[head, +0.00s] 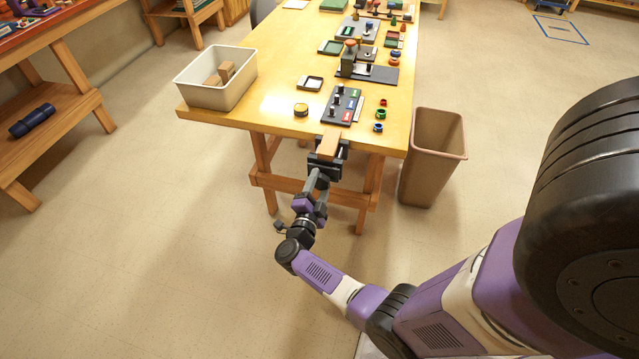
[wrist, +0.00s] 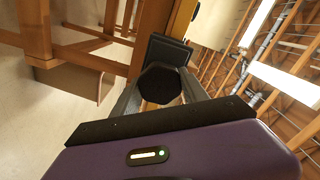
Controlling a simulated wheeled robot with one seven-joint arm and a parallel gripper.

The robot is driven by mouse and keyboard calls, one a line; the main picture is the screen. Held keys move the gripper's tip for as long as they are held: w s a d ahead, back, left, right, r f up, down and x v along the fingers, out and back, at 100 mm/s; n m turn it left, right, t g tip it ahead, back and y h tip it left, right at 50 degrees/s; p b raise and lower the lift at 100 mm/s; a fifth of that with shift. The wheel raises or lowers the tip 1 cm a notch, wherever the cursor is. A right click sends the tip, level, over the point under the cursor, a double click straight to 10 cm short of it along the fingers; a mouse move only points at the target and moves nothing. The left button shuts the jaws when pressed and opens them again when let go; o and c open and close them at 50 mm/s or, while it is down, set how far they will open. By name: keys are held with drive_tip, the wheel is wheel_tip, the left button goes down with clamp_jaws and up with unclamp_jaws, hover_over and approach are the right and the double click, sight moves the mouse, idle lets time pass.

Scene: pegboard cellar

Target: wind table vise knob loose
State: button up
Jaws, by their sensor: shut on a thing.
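The table vise (head: 328,146) is fixed to the near edge of the yellow table, with a wooden block on top and a dark body below. Its black, many-sided knob (wrist: 160,84) faces the wrist camera, with the dark vise body (wrist: 168,49) behind it. My gripper (head: 322,172) reaches up to the vise from the front. In the wrist view its grey fingers stand on either side of the knob, shut on it. In the head view the gripper and vise parts hide the knob.
On the yellow table (head: 272,75) stand a white bin (head: 205,92) holding wooden blocks, a dark board with pegs (head: 342,105), and several small parts. A brown waste bin (head: 430,165) stands right of the table legs. The floor in front is clear.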

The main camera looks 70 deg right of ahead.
drive_tip(key=shift+f, duration=0.1)
drive_tip(key=o, duration=1.4)
drive_tip(key=shift+c, duration=0.2)
drive_tip(key=shift+a, duration=0.1)
drive_tip(key=a, duration=0.7)
drive_tip(key=shift+s+a, duration=0.3)
drive_tip(key=shift+a, duration=0.05)
